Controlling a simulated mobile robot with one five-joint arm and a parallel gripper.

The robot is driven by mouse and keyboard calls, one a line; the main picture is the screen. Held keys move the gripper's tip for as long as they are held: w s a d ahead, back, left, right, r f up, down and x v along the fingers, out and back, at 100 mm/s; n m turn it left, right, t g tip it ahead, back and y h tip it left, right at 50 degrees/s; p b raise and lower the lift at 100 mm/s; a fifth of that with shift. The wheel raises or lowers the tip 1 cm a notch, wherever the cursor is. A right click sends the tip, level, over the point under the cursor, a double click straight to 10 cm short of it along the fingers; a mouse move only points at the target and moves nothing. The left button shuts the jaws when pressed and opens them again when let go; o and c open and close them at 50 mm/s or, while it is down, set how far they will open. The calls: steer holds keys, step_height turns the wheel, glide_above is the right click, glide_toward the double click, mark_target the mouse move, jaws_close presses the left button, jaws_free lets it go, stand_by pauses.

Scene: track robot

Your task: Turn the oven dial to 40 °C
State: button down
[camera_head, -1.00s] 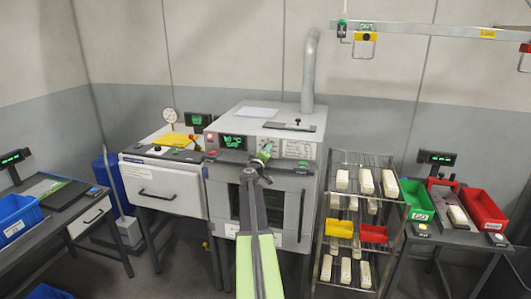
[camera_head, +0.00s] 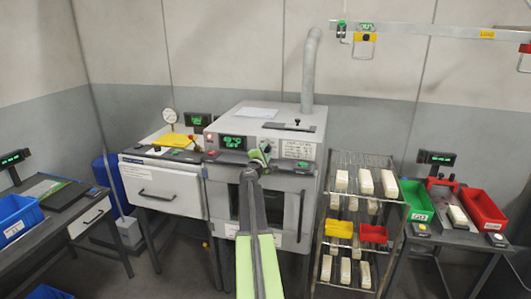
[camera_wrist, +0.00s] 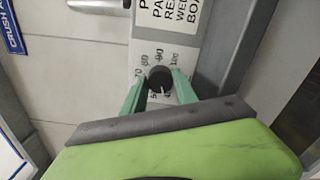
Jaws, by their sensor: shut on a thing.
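The oven (camera_head: 264,121) is a grey box with a pipe on top, in the middle of the head view. Its dial (camera_wrist: 159,74) is a dark round knob on a pale panel in the wrist view, ringed by a printed scale. The numbers 70, 80, 90 and 100 can be made out. A white mark on the knob points down in that picture, near a partly covered number. My gripper (camera_wrist: 159,84) has a green finger on each side of the knob and is shut on it. In the head view my gripper (camera_head: 261,154) hides the dial.
The oven's green display (camera_head: 233,141) is lit, its digits small and blurred. A white cabinet (camera_head: 160,187) stands left of the oven, and a wire rack (camera_head: 352,158) with pale blocks stands close on its right. A printed label (camera_head: 298,149) is right of my gripper.

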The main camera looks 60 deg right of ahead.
steer(key=shift+n, duration=0.8)
steer(key=c, duration=0.9)
jaws_free()
steer(key=shift+c, duration=0.2)
steer(key=v, duration=1.7)
steer(key=shift+s+a, duration=0.2)
